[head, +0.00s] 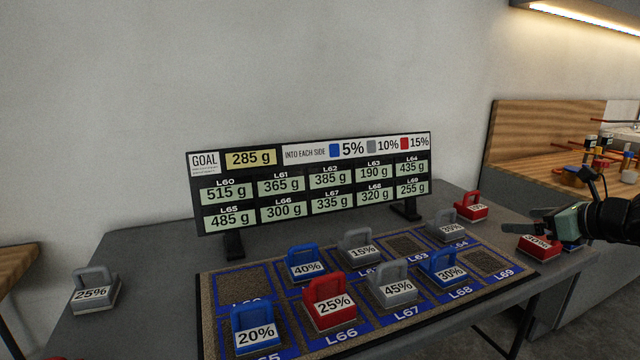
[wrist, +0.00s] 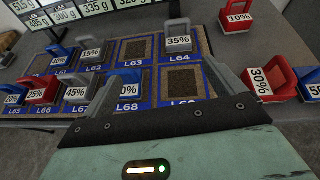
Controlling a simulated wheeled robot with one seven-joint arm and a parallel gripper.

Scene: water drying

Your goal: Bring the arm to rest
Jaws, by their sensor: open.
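My gripper (head: 518,222) reaches in from the right edge, above the right end of the table (head: 150,250). Its two fingers are apart and nothing is between them; they also show in the wrist view (wrist: 160,82). A red 30% weight (head: 540,245) is just below and beside the gripper in the head view. The mat (head: 245,280) with labelled squares lies left of the gripper. The fingers partly cover the L68 and L69 squares in the wrist view.
Blue, red and grey handled weights stand on several squares, including a grey 35% weight (wrist: 179,40) on L64. A red 10% weight (head: 471,207) and a grey 25% weight (head: 95,293) stand off the mat. A display board (head: 310,185) stands behind it.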

